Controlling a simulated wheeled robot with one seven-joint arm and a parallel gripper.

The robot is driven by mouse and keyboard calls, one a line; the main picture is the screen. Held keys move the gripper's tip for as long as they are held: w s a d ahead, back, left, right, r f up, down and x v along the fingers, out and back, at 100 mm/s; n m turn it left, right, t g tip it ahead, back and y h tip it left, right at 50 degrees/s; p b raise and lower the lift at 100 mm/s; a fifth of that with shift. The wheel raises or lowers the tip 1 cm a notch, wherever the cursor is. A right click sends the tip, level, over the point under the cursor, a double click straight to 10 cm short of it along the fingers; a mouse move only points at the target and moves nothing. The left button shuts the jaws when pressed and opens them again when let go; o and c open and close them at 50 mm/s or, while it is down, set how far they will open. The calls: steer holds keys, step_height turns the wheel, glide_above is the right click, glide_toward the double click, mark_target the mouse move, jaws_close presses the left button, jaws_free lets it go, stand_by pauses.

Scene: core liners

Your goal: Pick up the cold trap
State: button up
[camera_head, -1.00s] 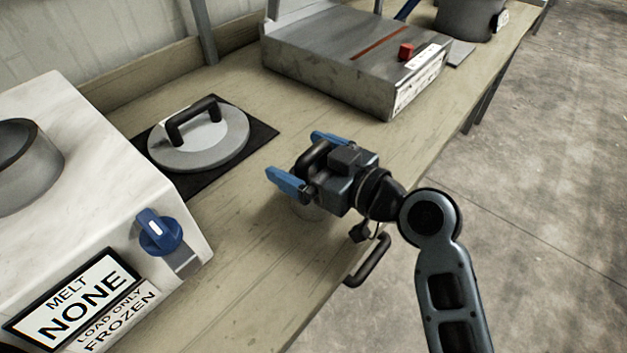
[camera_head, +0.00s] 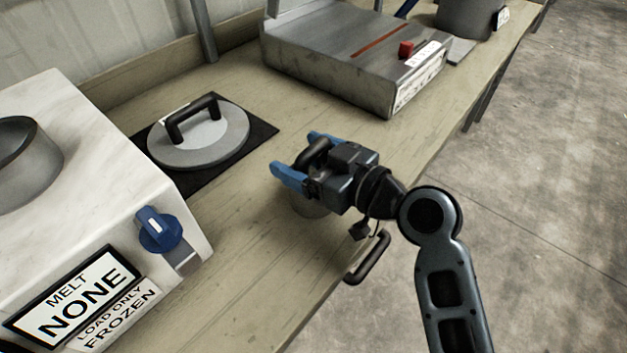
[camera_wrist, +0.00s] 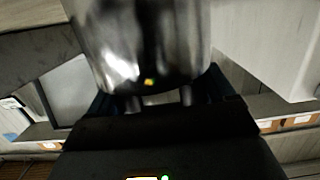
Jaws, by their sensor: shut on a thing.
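The cold trap, as I take it, is a metal vessel with a dark curved handle. Its grey body (camera_head: 308,207) shows in the head view just below my gripper (camera_head: 292,151), low over or on the bench; whether it touches the bench is hidden. My gripper's blue fingers are shut on the dark handle (camera_head: 315,152). In the wrist view, the shiny metal body (camera_wrist: 145,40) fills the top middle, in front of my gripper.
A white box (camera_head: 105,165) with a blue knob (camera_head: 158,231) stands at left. A round grey lid (camera_head: 205,145) lies on a black mat (camera_head: 258,133). A flat metal unit (camera_head: 335,65) and a grey pot (camera_head: 465,20) are farther back. A dark bar handle (camera_head: 368,260) juts from the bench's front edge.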

steer(key=shift+c, duration=1.2)
steer(key=shift+r, duration=0.1)
